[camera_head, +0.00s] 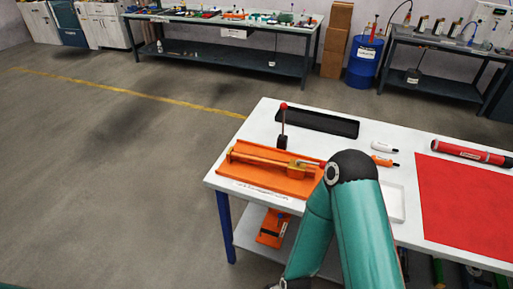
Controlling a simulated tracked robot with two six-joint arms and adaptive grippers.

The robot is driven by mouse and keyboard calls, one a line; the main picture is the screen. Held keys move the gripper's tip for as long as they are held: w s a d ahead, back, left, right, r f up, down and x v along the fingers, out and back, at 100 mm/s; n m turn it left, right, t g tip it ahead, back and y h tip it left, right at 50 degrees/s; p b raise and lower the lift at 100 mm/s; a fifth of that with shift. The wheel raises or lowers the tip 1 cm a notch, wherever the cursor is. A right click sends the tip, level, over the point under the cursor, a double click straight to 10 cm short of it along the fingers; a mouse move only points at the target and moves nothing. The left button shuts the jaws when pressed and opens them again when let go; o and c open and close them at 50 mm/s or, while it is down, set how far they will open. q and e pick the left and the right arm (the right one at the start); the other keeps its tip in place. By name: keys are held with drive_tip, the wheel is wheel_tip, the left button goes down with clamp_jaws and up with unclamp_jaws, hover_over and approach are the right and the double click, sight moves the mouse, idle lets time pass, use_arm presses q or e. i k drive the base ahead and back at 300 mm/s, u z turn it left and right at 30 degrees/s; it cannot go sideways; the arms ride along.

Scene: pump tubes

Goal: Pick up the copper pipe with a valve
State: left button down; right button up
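The copper pipe (258,157) lies lengthwise on an orange fixture (246,176) at the left end of the white table. A brass-coloured block, seemingly the valve (297,169), sits at its right end with a red part beside it. An upright lever with a red knob (283,105) stands just behind the pipe. My teal arm (350,215) rises from the bottom, and its dark joint is close to the fixture's right end. It may cover part of that end. Neither of my grippers shows.
A black tray (345,127) lies behind the fixture. White (383,147) and orange (384,161) small tools, a white tray (399,203), a red mat (455,205) and a red cylinder (470,153) are to the right. Floor left of the table is clear.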

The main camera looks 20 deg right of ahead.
sight(299, 172)
drive_tip(key=z, duration=0.1)
drive_tip(key=i, duration=1)
drive_tip(key=z, duration=0.35)
